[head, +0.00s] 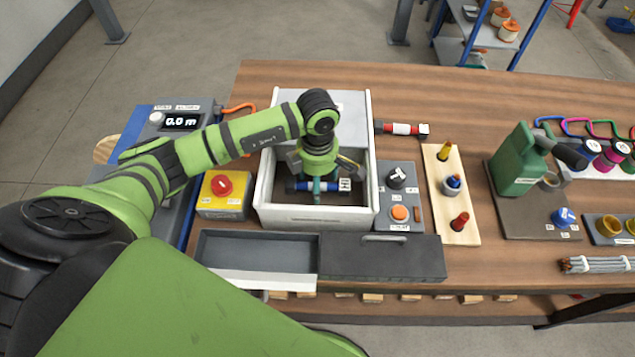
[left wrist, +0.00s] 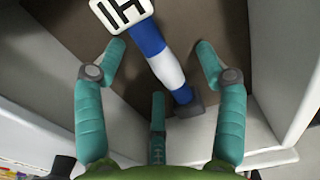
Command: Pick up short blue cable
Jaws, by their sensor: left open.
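The short blue cable (head: 300,186) lies inside the white open-topped box, partly hidden by my gripper in the head view. In the left wrist view the cable (left wrist: 163,62) is blue with a white middle band, a dark end and a black-and-white tag (left wrist: 121,12). My left gripper (head: 318,187) reaches down into the box over the cable. In the left wrist view its teal fingers (left wrist: 160,68) are spread open, with the cable running between them and visible gaps on the sides. My right gripper is not in view.
The white box (head: 313,217) has walls close around the gripper. A yellow box with a red button (head: 223,195) stands left, a grey switch box (head: 402,200) right. A dark tray (head: 258,250) lies in front. A red-and-white cable (head: 402,129) lies behind right.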

